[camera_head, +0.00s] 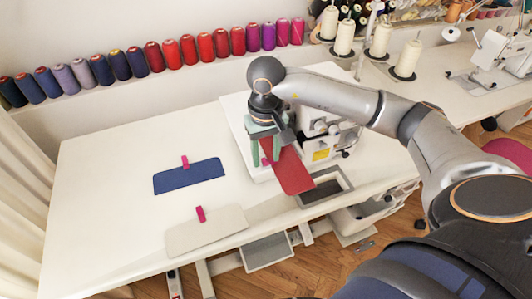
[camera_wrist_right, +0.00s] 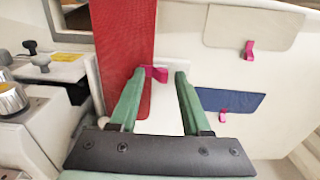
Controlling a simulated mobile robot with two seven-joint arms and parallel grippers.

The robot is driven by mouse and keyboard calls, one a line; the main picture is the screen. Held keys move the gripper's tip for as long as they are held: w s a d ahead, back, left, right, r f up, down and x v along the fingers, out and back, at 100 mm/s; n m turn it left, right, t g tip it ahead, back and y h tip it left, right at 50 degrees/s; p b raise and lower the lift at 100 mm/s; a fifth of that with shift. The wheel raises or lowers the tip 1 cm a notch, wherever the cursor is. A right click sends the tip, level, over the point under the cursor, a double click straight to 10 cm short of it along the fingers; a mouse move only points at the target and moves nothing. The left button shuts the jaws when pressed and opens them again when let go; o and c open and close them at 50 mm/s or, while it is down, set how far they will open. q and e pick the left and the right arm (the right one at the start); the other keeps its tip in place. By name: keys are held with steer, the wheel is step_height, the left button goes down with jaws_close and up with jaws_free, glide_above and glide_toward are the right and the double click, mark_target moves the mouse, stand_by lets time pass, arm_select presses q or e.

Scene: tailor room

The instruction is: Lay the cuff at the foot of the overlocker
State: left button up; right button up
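A red cuff (camera_head: 290,172) lies at the front left foot of the white overlocker (camera_head: 325,132), its near end by the grey-rimmed opening in the table. Its pink clip (camera_wrist_right: 157,73) shows between the fingertips of my right gripper (camera_wrist_right: 160,72) in the right wrist view. The green fingers stand apart, with a visible gap between the clip and one finger. In the head view my right gripper (camera_head: 266,159) points down over the cuff's far end, beside the overlocker. That end is partly hidden by the fingers. My left gripper is in neither view.
A blue cuff (camera_head: 190,177) and a beige cuff (camera_head: 206,232), each with a pink clip, lie left on the white table (camera_head: 105,215). Thread spools (camera_head: 188,49) line the back ledge. Cream cones (camera_head: 381,38) stand behind the overlocker. The table's left part is free.

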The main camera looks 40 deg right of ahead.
steer(key=shift+o, duration=0.5)
step_height(320, 180, up, 12)
steer(key=shift+r, duration=0.25)
